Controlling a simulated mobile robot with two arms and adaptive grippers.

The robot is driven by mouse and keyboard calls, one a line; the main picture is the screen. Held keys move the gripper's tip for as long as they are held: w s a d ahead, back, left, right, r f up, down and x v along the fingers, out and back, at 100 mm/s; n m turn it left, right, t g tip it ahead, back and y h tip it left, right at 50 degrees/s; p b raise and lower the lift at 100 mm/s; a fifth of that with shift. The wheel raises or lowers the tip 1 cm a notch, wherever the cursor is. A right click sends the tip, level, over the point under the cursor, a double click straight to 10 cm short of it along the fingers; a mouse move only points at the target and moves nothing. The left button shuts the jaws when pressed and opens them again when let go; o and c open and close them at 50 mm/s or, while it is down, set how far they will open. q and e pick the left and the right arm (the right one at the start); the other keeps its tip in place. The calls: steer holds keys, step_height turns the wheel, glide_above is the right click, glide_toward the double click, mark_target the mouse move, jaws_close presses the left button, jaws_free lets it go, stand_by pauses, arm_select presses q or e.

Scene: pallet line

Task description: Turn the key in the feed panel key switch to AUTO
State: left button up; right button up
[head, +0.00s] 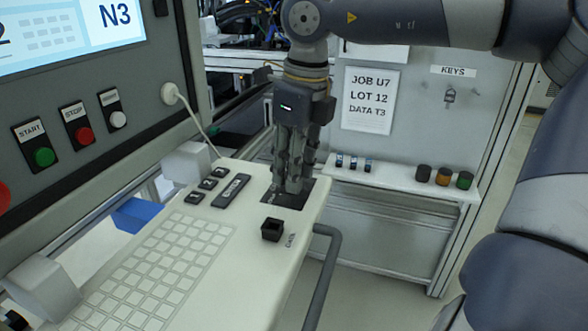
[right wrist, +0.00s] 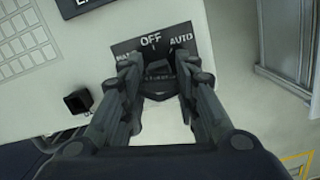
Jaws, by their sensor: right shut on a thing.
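The key switch has a dark plate (head: 296,198) at the right end of the sloping panel (head: 262,180). In the right wrist view the plate (right wrist: 122,48) reads OFF at the top and AUTO at the right; the left label is partly covered by a finger. My right gripper (head: 290,188) points down onto the plate, shut on the key. In the right wrist view the gripper (right wrist: 156,64) has its fingertips on either side of a dark piece, the key (right wrist: 156,66), below OFF. The key's exact angle is hard to tell. My left gripper is not in view.
A small black DATA socket (head: 271,230) stands on the panel near the plate. A keypad (head: 150,270) and several small buttons lie to the left. A key (head: 449,95) hangs under the KEYS label. A shelf (head: 400,178) behind holds small coloured parts.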

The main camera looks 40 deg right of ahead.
steer(key=m+b, duration=0.3)
steer(key=m, duration=0.3)
steer(key=shift+f+h, duration=0.1)
steer(key=shift+h, duration=0.3)
steer(key=o, duration=1.6)
steer(key=shift+r, duration=0.25)
steer(key=shift+r+p, duration=2.75)
steer(key=shift+r, duration=0.65)
